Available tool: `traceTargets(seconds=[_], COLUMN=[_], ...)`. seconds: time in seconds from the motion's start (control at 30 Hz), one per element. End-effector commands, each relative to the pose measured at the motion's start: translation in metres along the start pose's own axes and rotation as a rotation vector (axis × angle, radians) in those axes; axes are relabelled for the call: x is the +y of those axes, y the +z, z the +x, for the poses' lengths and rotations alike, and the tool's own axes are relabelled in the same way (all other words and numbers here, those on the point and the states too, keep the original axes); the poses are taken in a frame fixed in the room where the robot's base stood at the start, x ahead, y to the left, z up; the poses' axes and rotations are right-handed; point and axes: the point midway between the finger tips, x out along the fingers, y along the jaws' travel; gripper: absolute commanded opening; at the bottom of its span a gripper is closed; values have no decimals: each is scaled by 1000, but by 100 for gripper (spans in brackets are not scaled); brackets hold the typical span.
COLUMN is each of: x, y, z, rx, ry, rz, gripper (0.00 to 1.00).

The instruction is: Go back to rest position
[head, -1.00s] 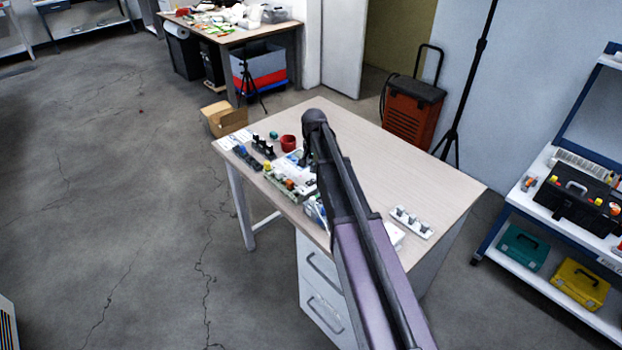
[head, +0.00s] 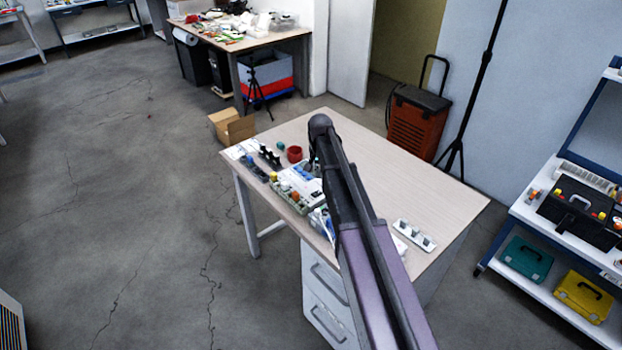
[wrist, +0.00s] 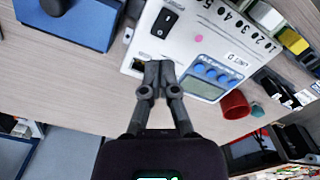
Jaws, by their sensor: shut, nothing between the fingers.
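My gripper (wrist: 158,88) is shut and empty in the wrist view. Its fingertips are in front of the edge of a white panel (wrist: 190,35); I cannot tell whether they touch it. The panel has a black switch, a small display with blue knobs, and a row of numbers. In the head view my arm reaches over the wooden table (head: 410,180), and my gripper is mostly hidden behind it.
A red cup (head: 294,153) and several small parts stand at the table's left end. A white strip with pegs (head: 414,235) lies at the near right. The table's right half is mostly clear. A shelf with toolboxes (head: 580,208) stands at the right.

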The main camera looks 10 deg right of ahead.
Motion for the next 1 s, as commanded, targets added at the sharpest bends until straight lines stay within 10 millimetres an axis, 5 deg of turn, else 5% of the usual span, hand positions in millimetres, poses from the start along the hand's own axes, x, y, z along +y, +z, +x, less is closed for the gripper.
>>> traceTargets(seconds=[0.37,0.57,1.0], x=[10,34,105], y=[19,69,207], z=[0,0,0], rx=[0,0,0], ry=[0,0,1], rz=[-33,-130,-436], gripper=[0,0,0])
